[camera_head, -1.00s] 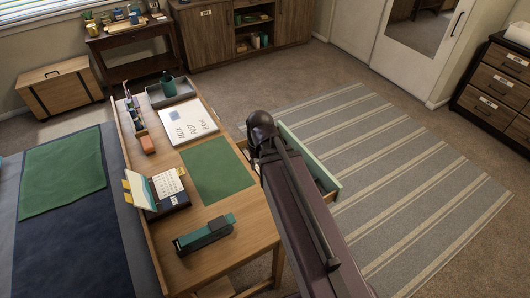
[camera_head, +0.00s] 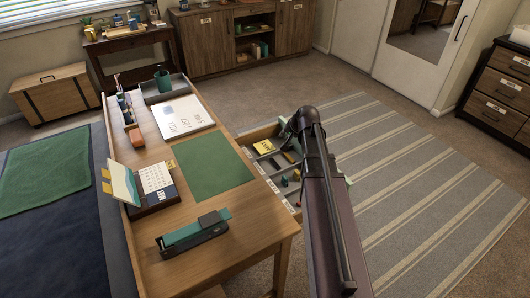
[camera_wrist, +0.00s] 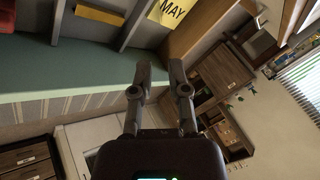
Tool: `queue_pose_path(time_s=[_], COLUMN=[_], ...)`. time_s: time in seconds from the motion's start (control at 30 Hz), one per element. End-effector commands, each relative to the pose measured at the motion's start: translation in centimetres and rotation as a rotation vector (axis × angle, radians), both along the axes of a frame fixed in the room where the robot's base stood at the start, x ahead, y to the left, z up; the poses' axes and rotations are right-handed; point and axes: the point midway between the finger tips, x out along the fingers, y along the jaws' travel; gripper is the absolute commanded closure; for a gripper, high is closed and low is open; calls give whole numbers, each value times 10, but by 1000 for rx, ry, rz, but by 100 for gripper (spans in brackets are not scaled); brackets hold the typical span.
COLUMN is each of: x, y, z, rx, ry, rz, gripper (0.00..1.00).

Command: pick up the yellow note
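A yellow note (camera_head: 264,147) lies in the far left part of the open drawer (camera_head: 275,186) in the head view. In the wrist view, a yellow note marked "MAY" (camera_wrist: 172,10) shows at the top, cut off by the frame edge. A second yellow piece (camera_wrist: 100,13) shows in a neighbouring compartment. My gripper (camera_wrist: 160,72) is open, with an empty gap between its fingers, and appears near the drawer's front panel (camera_wrist: 75,78). It is apart from the note. In the head view my arm hides the gripper and part of the drawer.
The striped rug (camera_head: 400,190) to the right is clear.

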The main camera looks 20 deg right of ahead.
Motion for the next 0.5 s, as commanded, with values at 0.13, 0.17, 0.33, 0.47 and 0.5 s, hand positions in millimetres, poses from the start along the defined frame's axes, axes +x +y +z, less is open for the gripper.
queue_pose_path(time_s=[0.13, 0.17, 0.33, 0.47, 0.5], x=[1, 1, 1, 2, 3], y=[-3, -3, -3, -3, -3], z=[0, 0, 0, -2, -3], rx=[4, 4, 3, 3, 3], ry=[-6, -6, -5, -5, -5], rz=[-8, -8, -7, -7, -7], gripper=[79, 79, 79, 79, 79])
